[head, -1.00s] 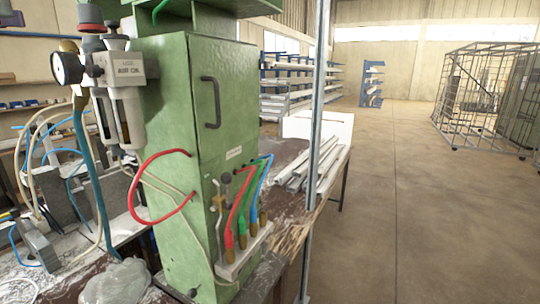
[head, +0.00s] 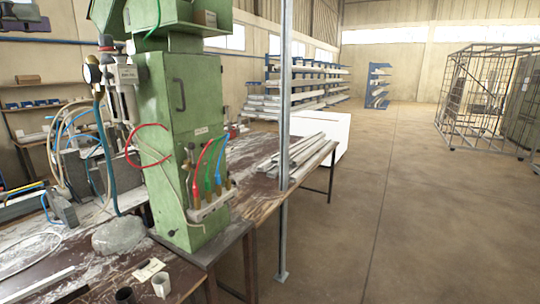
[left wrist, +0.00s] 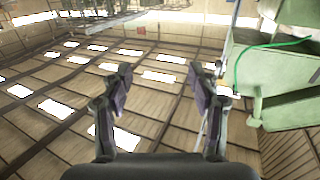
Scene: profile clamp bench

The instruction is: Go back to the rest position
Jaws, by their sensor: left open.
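My left gripper (left wrist: 160,75) is open and empty in the left wrist view, its two fingers apart. The wrist camera looks up past them at the roof with its bright skylights. A small grey part of my left arm or gripper (head: 22,18) shows at the top left edge of the head view, mostly cut off. The green machine (head: 196,125) stands upright on the bench, to the right of that part. A green housing (left wrist: 290,60) with a thin green hose is close to the gripper's right in the left wrist view. My right gripper is not in view.
The bench (head: 245,215) carries a clear plastic bag (head: 120,235), a small white cup (head: 161,285) and several light profiles (head: 300,150). A grey metal post (head: 284,130) stands at its edge. The floor (head: 410,215) to the right is open, with a wire cage (head: 485,100) farther back.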

